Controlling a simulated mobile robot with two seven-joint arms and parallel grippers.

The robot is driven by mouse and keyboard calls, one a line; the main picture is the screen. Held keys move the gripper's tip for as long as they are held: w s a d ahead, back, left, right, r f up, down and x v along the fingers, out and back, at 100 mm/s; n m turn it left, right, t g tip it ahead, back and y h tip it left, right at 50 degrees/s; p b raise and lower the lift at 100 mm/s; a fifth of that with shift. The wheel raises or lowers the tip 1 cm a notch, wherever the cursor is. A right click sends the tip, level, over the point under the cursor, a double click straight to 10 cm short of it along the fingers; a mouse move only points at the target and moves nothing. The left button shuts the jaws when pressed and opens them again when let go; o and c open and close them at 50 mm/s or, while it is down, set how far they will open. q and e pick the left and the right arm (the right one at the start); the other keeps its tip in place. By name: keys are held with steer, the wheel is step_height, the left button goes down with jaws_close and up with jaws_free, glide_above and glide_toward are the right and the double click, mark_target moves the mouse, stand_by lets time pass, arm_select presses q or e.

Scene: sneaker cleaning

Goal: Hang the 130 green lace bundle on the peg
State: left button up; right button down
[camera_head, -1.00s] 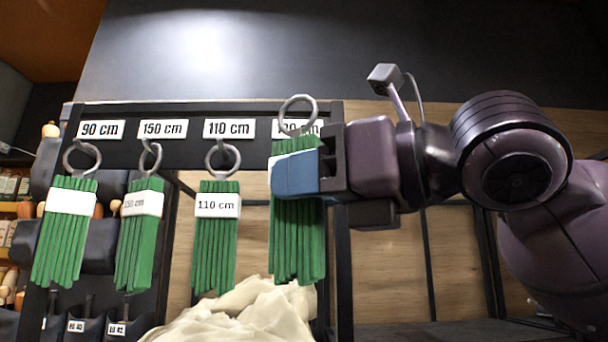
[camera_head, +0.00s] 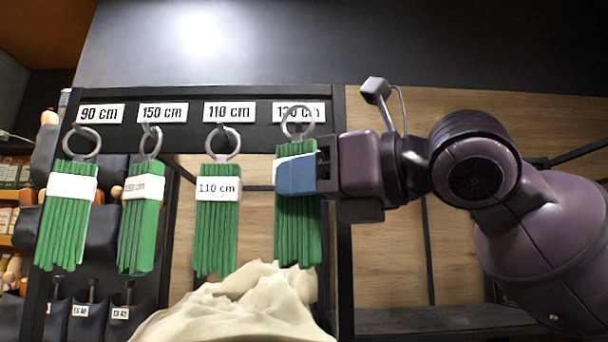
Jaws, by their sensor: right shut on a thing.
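The green lace bundle (camera_head: 298,232) with a white band and a grey ring (camera_head: 297,122) is held by my right gripper (camera_head: 297,174). The blue fingers are shut on the bundle at its band. The bundle hangs upright, and its ring overlaps the lower part of the 130 cm label (camera_head: 299,112). The peg under that label cannot be made out behind the ring, so I cannot tell whether the ring is around it. My left gripper is not in view.
Green bundles hang by rings under the 90 cm (camera_head: 100,114), 150 cm (camera_head: 162,113) and 110 cm (camera_head: 229,112) labels on the dark rail. The 110 cm bundle (camera_head: 217,230) hangs left of the held one. A cream cloth heap (camera_head: 240,305) lies below.

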steer(key=shift+w+f, duration=0.25)
steer(key=shift+w, duration=0.65)
steer(key=shift+w+f, duration=0.25)
steer(key=shift+w, duration=0.6)
steer(key=c, duration=0.8)
jaws_free()
steer(key=b+v, duration=0.1)
steer(key=v, duration=0.9)
steer(key=shift+s+d+b, duration=0.15)
steer(key=shift+d+b, duration=0.15)
steer(key=shift+b, duration=0.1)
